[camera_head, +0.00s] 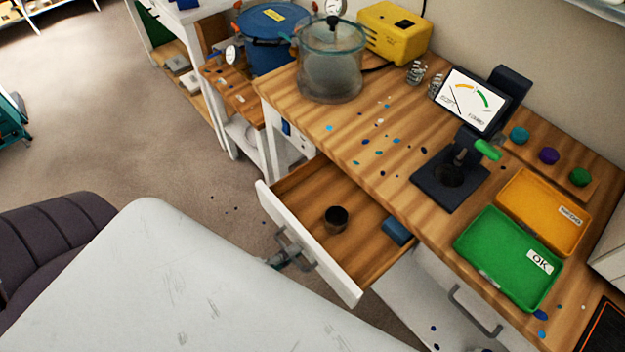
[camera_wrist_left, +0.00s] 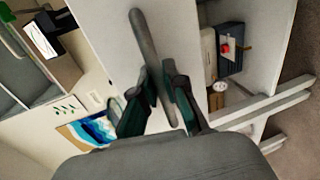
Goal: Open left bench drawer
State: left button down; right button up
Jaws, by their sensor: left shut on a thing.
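The left bench drawer (camera_head: 320,229) is pulled out from the bench in the head view, with its white front toward me. Inside it are a dark round cup (camera_head: 336,218) and a blue block (camera_head: 397,231). My left gripper (camera_head: 283,257) is at the drawer's grey bar handle (camera_head: 296,246), partly hidden. In the left wrist view the handle (camera_wrist_left: 143,45) runs between the two dark fingers of my left gripper (camera_wrist_left: 160,100), which are shut on it. My right gripper is not in view.
The wooden bench top (camera_head: 390,130) holds a clear chamber (camera_head: 331,65), a gauge display (camera_head: 473,100), a green tray (camera_head: 508,257) and an orange tray (camera_head: 544,211). A second drawer handle (camera_head: 474,312) is at the right. Open floor (camera_head: 150,150) lies left of the drawer.

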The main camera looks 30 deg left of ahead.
pick_arm(q)
jog(key=shift+f+v, duration=0.2)
jog(key=shift+v, duration=0.65)
jog(key=shift+f+v, duration=0.15)
jog(key=shift+v, duration=0.65)
jog(key=shift+f+v, duration=0.2)
jog(key=shift+v, duration=0.65)
jog(key=shift+s, duration=0.1)
jog(key=c, duration=1.2)
grip_release()
jog(key=shift+s+a, duration=0.1)
jog(key=v, duration=1.2)
jog(key=shift+f, duration=0.1)
